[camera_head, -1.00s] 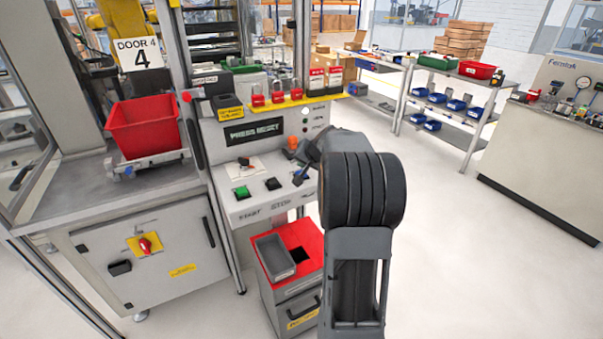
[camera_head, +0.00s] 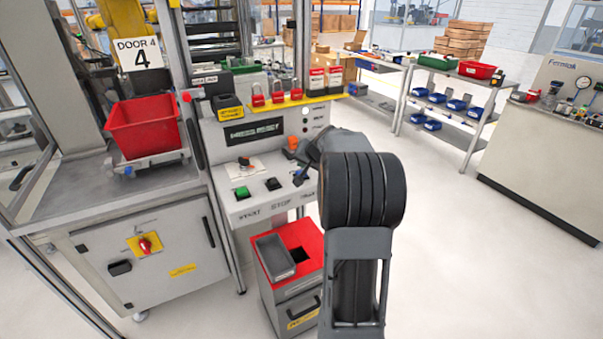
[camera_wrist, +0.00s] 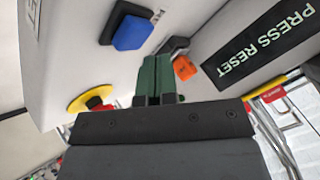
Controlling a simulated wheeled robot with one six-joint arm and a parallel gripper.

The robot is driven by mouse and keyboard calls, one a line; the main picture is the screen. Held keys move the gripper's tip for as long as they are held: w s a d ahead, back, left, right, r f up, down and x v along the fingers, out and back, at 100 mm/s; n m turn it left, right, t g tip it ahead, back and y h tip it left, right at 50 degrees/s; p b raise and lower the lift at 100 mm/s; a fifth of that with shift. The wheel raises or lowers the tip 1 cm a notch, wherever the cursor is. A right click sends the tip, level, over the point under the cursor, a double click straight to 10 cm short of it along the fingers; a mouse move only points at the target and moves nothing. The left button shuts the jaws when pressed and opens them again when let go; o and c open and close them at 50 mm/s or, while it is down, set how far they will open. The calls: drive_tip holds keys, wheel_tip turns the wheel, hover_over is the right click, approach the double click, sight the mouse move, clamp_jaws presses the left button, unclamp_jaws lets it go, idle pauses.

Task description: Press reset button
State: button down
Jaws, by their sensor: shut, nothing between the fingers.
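The blue reset button (camera_wrist: 133,32) is a square cap on a black base on the pale console panel, near the top of the wrist view. In the head view the button's spot is mostly hidden by my gripper (camera_head: 302,172). In the wrist view my gripper (camera_wrist: 155,62) shows its two dark green fingers together with nothing between them. The fingertips are beside the blue cap in the picture; I cannot tell whether they touch the panel. The display (camera_head: 254,132) carries text too small to read in the head view, but it reads PRESS RESET in the wrist view (camera_wrist: 258,45).
A green start button (camera_head: 241,191) and a black stop button (camera_head: 273,184) sit left of my gripper. An orange knob (camera_head: 292,143) stands behind it. A yellow and red knob (camera_wrist: 92,100) is in the wrist view. A red-topped bin cabinet (camera_head: 301,236) stands below.

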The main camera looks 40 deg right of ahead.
drive_tip(key=shift+f+b, duration=0.9)
drive_tip(key=shift+b, duration=0.35)
idle(0.8)
drive_tip(key=shift+r, duration=0.15)
drive_tip(key=shift+r+p, duration=0.55)
drive_tip(key=shift+r, duration=0.2)
drive_tip(key=shift+r+p, duration=1.75)
drive_tip(key=shift+r, duration=0.8)
